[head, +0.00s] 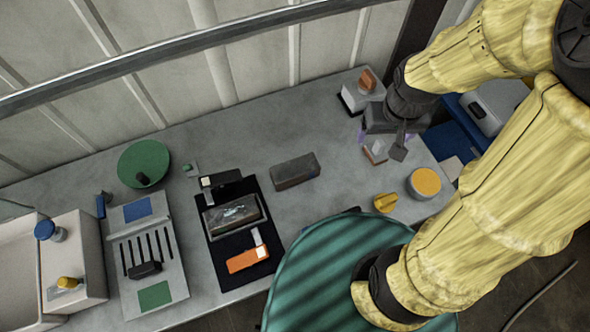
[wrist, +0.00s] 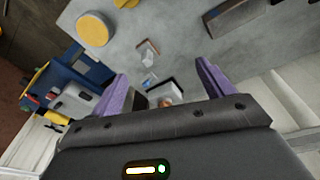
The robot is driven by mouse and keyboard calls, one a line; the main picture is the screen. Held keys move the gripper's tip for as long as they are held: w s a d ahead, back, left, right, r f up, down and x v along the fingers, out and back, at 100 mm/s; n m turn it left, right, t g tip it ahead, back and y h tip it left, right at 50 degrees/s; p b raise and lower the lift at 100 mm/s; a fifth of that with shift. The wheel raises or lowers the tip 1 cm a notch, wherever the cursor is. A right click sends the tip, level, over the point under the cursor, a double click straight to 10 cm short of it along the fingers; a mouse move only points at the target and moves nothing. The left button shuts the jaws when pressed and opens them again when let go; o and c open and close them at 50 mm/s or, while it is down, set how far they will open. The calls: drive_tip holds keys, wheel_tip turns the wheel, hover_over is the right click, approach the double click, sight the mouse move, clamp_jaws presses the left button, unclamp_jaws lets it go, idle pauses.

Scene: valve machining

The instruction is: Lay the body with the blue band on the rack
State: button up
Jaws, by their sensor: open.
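My gripper (head: 382,143) is open over the right part of the grey bench. In the wrist view its two purple fingers (wrist: 162,72) stand apart with nothing held. A small pale block with a brown side (head: 375,153) lies below the gripper; it also shows between the fingers in the wrist view (wrist: 148,51), apart from them. I cannot tell whether either is the body with the blue band. A slotted light-grey plate with blue and green squares (head: 172,262), possibly the rack, lies at left, with a dark part on it.
An orange-topped cylinder (head: 425,182) and a yellow part (head: 385,202) stand near the front edge. A grey block (head: 294,170) lies mid-bench. A black mat (head: 222,270) holds tools. A white bin (head: 87,255) and a green disc (head: 143,160) are left; a blue tray (head: 452,143) is right.

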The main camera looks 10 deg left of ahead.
drive_tip(key=w+a+f+n+g+h+p, duration=0.1)
drive_tip(key=a+f+n+h, duration=0.1)
drive_tip(key=a+n, duration=0.4)
drive_tip(key=w+a+f+n+g+h+p, duration=0.1)
drive_tip(key=a+f+n+p, duration=0.2)
drive_tip(key=a, duration=0.5)
drive_tip(key=s+a+f+n+t+h, duration=0.2)
drive_tip(key=s+a+f+n, duration=0.1)
drive_tip(key=a+n, duration=0.3)
drive_tip(key=s+a+f+n+t+h+p, duration=0.1)
drive_tip(key=s+a+f+n+t+h, duration=0.1)
drive_tip(key=a+n, duration=0.5)
drive_tip(key=s+a+f+t, duration=0.1)
drive_tip(key=s+a, duration=0.1)
drive_tip(key=a, duration=0.1)
drive_tip(key=shift+a+h, duration=0.2)
drive_tip(key=shift+h, duration=0.1)
drive_tip(key=shift+f, duration=0.15)
drive_tip(key=b, duration=0.8)
approach(293, 166)
drive_tip(key=x, duration=0.4)
drive_tip(key=shift+w+d+f, duration=0.1)
drive_tip(key=shift+w+f, duration=0.05)
drive_tip(key=shift+f, duration=0.2)
drive_tip(key=shift+w+d, duration=0.15)
drive_tip(key=shift+d, duration=0.05)
